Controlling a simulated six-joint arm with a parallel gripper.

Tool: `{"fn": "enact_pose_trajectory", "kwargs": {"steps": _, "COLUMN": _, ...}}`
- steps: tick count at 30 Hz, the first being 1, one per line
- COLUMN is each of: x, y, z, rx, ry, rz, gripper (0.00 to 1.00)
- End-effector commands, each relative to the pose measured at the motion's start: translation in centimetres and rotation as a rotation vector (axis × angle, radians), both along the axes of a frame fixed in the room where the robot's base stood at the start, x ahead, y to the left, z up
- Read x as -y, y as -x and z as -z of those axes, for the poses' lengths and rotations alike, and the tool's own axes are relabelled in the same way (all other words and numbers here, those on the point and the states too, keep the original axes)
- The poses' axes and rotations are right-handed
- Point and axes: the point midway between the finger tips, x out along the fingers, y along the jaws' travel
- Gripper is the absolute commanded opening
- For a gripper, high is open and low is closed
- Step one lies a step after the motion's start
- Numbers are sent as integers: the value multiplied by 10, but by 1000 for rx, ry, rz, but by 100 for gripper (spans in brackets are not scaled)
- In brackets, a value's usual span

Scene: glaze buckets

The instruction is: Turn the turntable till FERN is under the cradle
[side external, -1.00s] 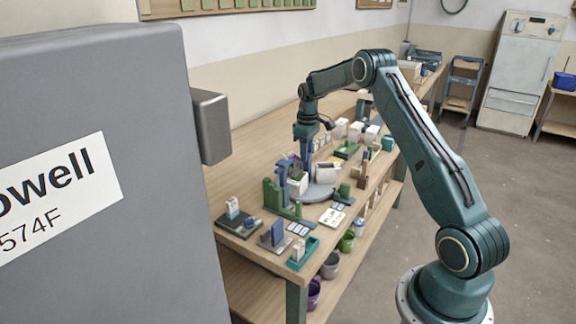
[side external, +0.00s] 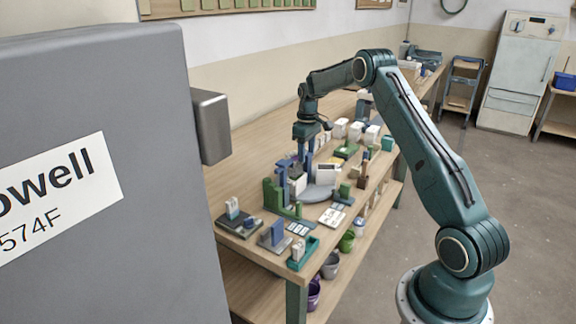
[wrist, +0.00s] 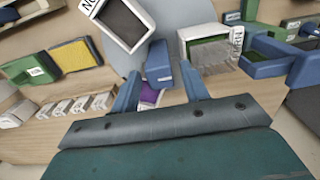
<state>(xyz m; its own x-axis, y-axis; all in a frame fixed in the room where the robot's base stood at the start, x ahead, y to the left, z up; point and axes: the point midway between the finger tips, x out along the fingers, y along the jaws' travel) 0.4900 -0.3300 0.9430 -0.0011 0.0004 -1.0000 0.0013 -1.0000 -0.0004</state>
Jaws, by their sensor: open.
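The turntable (side external: 320,194) is a grey disc on the bench; part of it shows in the wrist view (wrist: 190,18). Pale open-topped boxes stand on it, one nearer its right (side external: 327,173) and one at its left (side external: 298,185). In the wrist view, two white boxes (wrist: 117,24) (wrist: 212,50) carry partly cut-off labels; I cannot read FERN on either. My gripper (wrist: 160,76) points down over the turntable, its blue fingers apart. A blue block (wrist: 159,62) shows between them, with a purple patch below it; contact is unclear. I cannot identify the cradle for certain.
A green stand (side external: 270,195) is close to the turntable's left. Small stands and cards crowd the front of the bench. White boxes (side external: 355,131) stand behind. Green and yellow pads (wrist: 73,55) show in the wrist view. A large grey cabinet (side external: 95,200) blocks the left foreground.

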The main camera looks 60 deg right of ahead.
Motion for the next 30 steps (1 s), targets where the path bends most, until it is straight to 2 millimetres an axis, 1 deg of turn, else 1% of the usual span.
{"fn": "enact_pose_trajectory", "kwargs": {"steps": 5, "x": 0, "y": 0, "z": -10, "rx": 2, "ry": 1, "rz": 0, "gripper": 45}}
{"fn": "enact_pose_trajectory", "kwargs": {"steps": 24, "x": 0, "y": 0, "z": -63, "rx": 1, "ry": 1, "rz": 0, "gripper": 45}}
{"fn": "enact_pose_trajectory", "kwargs": {"steps": 30, "x": 0, "y": 0, "z": -69, "rx": 1, "ry": 0, "rz": 0, "gripper": 45}}
